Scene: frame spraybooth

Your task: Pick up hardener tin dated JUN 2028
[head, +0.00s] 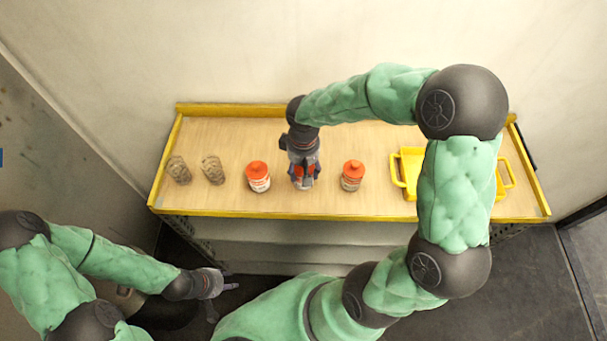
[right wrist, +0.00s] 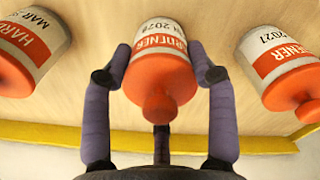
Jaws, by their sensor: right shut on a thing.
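Three hardener tins with orange lids and white-and-orange labels stand in a row on the bench. The middle tin (right wrist: 163,70) is between the fingers of my right gripper (head: 304,178), which is shut on it from above. Its label shows part of a date ending "N 2028" in the right wrist view; the rest is cut off. My left gripper (head: 226,300) is open and empty, in front of the bench.
The wooden bench top (head: 230,135) has a raised yellow rim. Two brownish, textured objects (head: 178,170) (head: 213,169) stand at its left end. A yellow tray with handles (head: 408,172) lies to the right, partly hidden by my right arm. A wall rises behind the bench.

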